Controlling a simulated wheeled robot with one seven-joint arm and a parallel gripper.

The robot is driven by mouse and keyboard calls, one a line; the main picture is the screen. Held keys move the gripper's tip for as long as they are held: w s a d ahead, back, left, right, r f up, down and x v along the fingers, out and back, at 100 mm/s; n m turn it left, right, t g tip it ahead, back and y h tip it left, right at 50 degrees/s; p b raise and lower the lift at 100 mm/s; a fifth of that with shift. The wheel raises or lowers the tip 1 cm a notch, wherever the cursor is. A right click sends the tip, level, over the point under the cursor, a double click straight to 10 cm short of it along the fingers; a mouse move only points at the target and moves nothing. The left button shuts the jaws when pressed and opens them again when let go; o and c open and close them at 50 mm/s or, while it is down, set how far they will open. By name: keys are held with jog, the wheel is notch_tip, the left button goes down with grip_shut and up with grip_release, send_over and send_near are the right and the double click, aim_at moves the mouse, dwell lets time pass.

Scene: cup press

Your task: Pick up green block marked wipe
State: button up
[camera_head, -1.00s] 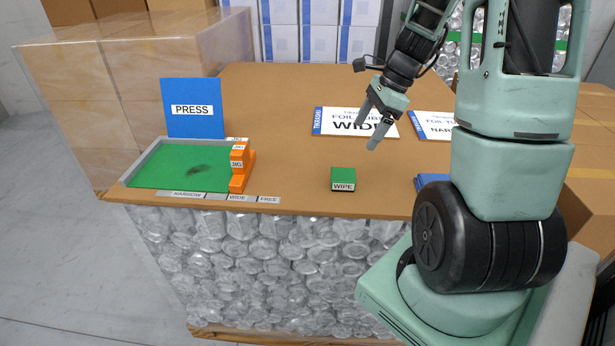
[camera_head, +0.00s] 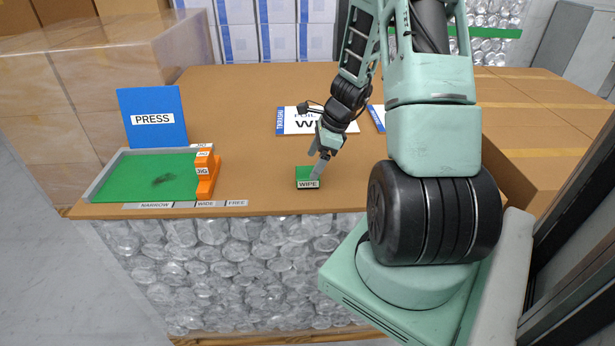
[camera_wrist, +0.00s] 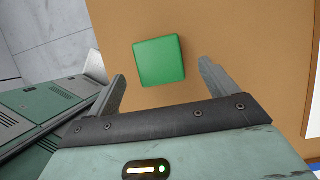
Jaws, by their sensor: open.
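The green block (camera_head: 307,177) with a white label reading WIPE on its front sits on the brown tabletop near the front edge. In the wrist view the green block (camera_wrist: 159,61) shows from above, lying ahead of and roughly between my two fingers. My gripper (camera_head: 315,164) is open and empty, just above the block, with one fingertip overlapping the block's top right in the head view. In the wrist view my gripper (camera_wrist: 163,82) has its fingers apart, one on each side. I cannot tell whether a finger touches the block.
A green tray (camera_head: 150,178) with a grey rim and an orange holder (camera_head: 207,174) stand at the left, with a blue PRESS sign (camera_head: 153,119) behind. The tabletop between tray and block is clear.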

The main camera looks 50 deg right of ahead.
aim_at(308, 172)
jog(key=shift+p+x, duration=0.55)
jog(key=shift+x, duration=2.05)
jog(key=shift+a, duration=0.1)
jog(key=c, duration=1.1)
jog(key=shift+r, duration=0.1)
notch_tip(308, 172, up, 10)
jog(key=shift+f, duration=0.1)
